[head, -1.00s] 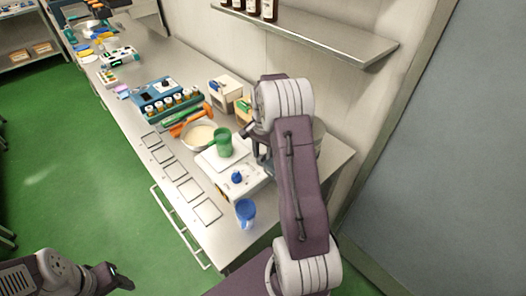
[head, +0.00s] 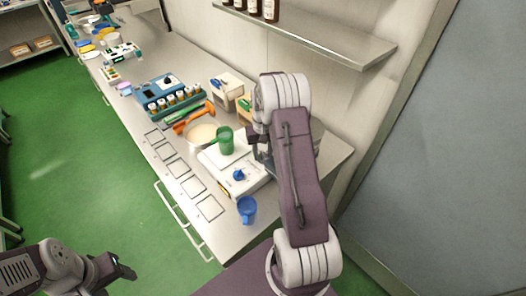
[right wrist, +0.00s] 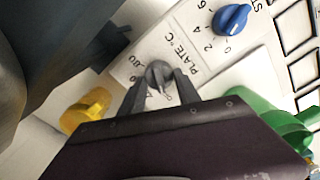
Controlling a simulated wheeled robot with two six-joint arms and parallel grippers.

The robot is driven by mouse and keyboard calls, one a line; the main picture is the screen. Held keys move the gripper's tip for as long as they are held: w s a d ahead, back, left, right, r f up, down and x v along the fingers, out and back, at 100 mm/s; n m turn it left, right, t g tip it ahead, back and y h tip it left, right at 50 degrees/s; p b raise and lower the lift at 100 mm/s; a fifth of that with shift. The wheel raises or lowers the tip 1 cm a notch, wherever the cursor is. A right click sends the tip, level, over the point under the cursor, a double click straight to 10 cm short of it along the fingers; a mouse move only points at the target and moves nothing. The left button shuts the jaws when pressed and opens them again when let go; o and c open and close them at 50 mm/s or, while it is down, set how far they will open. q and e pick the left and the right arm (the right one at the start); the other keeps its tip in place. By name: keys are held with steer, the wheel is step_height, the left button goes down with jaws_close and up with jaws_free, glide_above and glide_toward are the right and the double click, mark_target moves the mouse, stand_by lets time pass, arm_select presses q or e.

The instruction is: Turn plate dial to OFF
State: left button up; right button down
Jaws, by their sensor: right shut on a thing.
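The white hot plate unit (head: 255,182) stands on the bench under my right forearm. Its grey plate dial (right wrist: 157,73) is in the right wrist view, beside the printed "PLATE °C" and temperature numbers. My right gripper (right wrist: 158,85) is shut on this dial, one finger on each side. A pale pointer mark shows on the dial, but I cannot read its setting. In the head view my forearm mostly hides the gripper and dial. A blue dial (right wrist: 232,20) with numbers sits apart on the same panel. My left gripper (head: 122,274) hangs over the floor, its jaws unclear.
A green beaker (head: 225,141) stands on the hot plate. In the right wrist view a yellow object (right wrist: 86,110) is close to the gripper. A wall shelf (head: 320,38) is above.

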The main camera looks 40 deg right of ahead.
mark_target(262, 153)
steer(key=shift+n, duration=0.5)
steer(key=c, duration=0.9)
jaws_free()
step_height(262, 153, up, 9)
steer(key=shift+w, duration=0.1)
